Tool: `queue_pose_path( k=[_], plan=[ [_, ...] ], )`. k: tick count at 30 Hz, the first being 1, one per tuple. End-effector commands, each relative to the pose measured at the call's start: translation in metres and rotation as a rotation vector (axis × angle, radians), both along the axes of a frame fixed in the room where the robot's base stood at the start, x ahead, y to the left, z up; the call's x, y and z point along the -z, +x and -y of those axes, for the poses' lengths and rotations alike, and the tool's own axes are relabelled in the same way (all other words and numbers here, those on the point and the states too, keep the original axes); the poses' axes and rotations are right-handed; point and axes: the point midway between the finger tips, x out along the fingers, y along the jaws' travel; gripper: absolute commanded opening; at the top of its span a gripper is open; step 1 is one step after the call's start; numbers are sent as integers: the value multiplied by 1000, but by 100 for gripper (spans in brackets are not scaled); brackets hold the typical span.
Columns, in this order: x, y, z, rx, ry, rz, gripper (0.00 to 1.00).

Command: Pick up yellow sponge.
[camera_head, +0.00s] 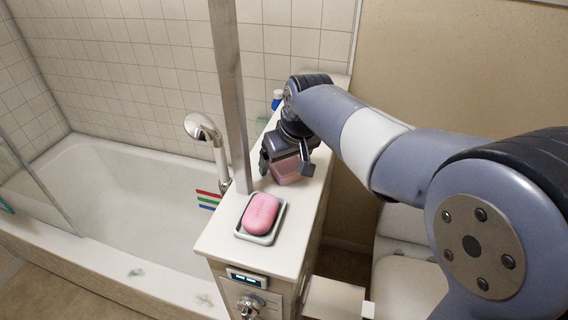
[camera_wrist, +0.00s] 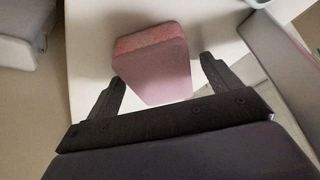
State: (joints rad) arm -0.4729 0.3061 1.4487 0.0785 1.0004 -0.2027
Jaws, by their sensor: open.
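I see no yellow sponge in either view. A pink block (camera_wrist: 155,62), sponge-like with a rough reddish side, is on the white ledge (camera_wrist: 95,50) between the spread fingers of my gripper (camera_wrist: 162,72). In the head view the pink block (camera_head: 288,172) shows below my gripper (camera_head: 286,164), partly hidden by it. My gripper is open, with a visible gap on each side of the block in the wrist view. I cannot tell how far the fingers reach down beside it.
A pink soap bar (camera_head: 262,212) lies in a pale dish (camera_head: 245,237) at the ledge's near end. A blue-capped bottle (camera_head: 277,98) stands behind my gripper. A bathtub (camera_head: 110,185) is left, a pale seat (camera_head: 405,260) right.

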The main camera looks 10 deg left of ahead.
Motion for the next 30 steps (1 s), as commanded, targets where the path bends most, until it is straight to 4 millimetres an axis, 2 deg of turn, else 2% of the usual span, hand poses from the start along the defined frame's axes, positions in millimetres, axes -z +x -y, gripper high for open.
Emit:
queue_pose_path(
  k=[8, 27, 30],
  plan=[
    [1, 0, 0, 0, 0, 0, 85],
    [0, 0, 0, 0, 0, 0, 34],
    [0, 0, 0, 0, 0, 0, 34]
  ],
)
